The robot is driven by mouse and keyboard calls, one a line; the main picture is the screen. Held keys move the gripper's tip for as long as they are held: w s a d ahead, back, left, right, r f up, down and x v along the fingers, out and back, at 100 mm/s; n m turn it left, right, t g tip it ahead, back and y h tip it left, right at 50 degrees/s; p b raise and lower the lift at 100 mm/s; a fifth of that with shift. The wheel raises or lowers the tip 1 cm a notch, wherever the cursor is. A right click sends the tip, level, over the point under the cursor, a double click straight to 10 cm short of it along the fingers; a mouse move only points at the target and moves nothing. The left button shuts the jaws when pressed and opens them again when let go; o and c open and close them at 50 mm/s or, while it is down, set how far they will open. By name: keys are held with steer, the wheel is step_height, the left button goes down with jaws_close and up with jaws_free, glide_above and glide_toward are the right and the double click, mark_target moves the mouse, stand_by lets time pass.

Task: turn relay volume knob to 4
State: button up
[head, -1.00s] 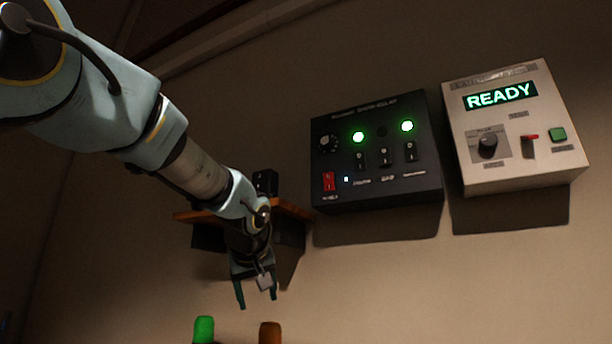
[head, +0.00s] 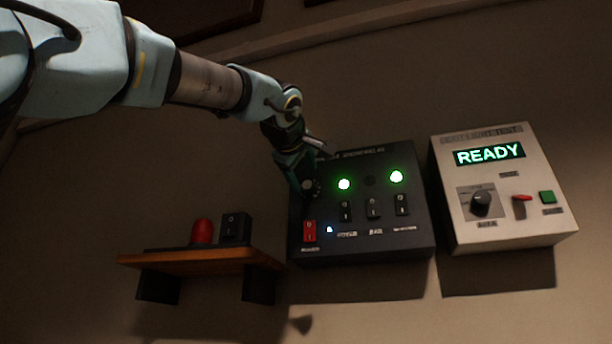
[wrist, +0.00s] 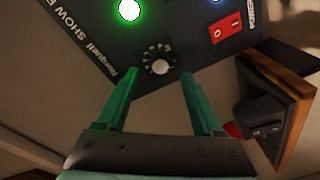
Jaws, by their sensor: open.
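The relay volume knob (wrist: 159,67) is a small round dial with a light face and scale marks around it, on the black relay box (head: 361,243). In the wrist view it lies between and just beyond the two green fingertips of my gripper (wrist: 155,82). My gripper (head: 308,190) is open, and no contact with the knob is visible. In the head view the gripper is at the box's upper left and largely covers the knob. The pointer setting is too small to read surely.
The box has two lit green lamps (head: 344,184), several black switches (head: 373,208) and a red rocker switch (head: 309,231). A beige box (head: 505,232) reading READY hangs to the right. A wooden shelf (head: 200,259) with a red object (head: 202,231) and black switch box (head: 236,228) is lower left.

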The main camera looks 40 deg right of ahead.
mark_target(308, 185)
steer(key=shift+p+x, duration=0.8)
steer(key=shift+x, duration=1.45)
jaws_close()
